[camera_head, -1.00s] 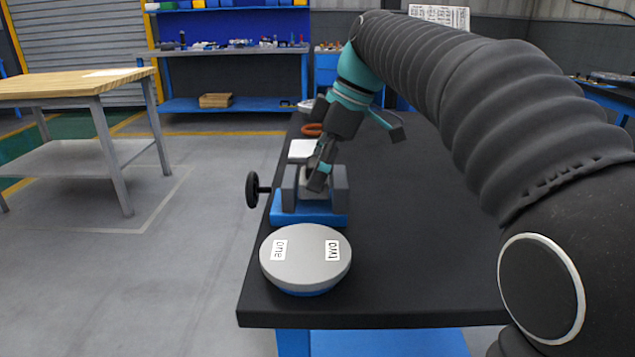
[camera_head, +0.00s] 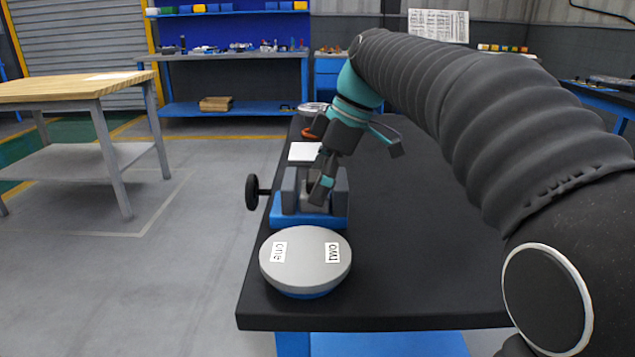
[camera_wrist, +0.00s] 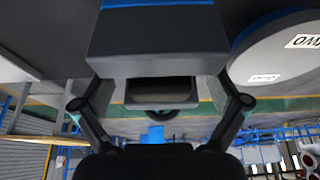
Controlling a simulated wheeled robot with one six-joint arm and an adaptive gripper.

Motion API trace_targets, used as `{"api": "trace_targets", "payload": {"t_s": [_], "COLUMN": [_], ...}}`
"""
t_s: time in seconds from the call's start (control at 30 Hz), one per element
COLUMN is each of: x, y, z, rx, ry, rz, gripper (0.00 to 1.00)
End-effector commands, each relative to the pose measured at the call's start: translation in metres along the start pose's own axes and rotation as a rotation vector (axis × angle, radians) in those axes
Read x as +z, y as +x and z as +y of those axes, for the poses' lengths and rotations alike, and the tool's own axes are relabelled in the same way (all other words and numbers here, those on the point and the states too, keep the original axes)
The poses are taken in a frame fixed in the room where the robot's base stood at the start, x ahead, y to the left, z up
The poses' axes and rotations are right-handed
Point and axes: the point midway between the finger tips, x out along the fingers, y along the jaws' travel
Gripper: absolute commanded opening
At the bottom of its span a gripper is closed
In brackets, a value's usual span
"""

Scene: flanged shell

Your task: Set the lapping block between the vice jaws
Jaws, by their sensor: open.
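The vice stands on the bench with a blue base (camera_head: 290,219), grey jaws (camera_head: 341,186) and a black handwheel (camera_head: 252,192) on its left. A grey block (camera_head: 314,202), which looks like the lapping block, shows between the jaws, partly hidden by my gripper. My gripper (camera_head: 321,190) is low over the vice, in front of the block. In the wrist view my gripper (camera_wrist: 160,100) has its two fingers spread apart. A wide dark grey block-shaped part (camera_wrist: 157,38) fills the top there, and a smaller dark piece (camera_wrist: 160,92) shows between the fingers. Contact cannot be told.
A round grey-topped disc (camera_head: 305,262) with two white labels stands at the front left of the bench. A white flat piece (camera_head: 304,152) and an orange-red ring (camera_head: 309,132) lie behind the vice. The right of the black bench (camera_head: 420,260) is clear.

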Motion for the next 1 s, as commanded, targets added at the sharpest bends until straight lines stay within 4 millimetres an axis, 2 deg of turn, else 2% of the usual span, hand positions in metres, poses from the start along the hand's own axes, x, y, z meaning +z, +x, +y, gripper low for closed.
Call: {"api": "trace_targets", "payload": {"t_s": [0.17, 0.5, 0.7, 0.83, 1.0], "x": [-0.001, -0.002, -0.001, -0.001, -0.001], "y": [-0.012, -0.078, -0.108, -0.119, -0.122], "z": [0.001, 0.001, 0.001, 0.001, 0.000], "rx": [0.002, 0.003, 0.002, 0.002, 0.000], "ry": [0.001, 0.001, 0.001, 0.000, 0.001], "rz": [0.000, 0.000, 0.000, 0.000, 0.000], "gripper": [0.98, 0.98, 0.98, 0.98, 0.98]}}
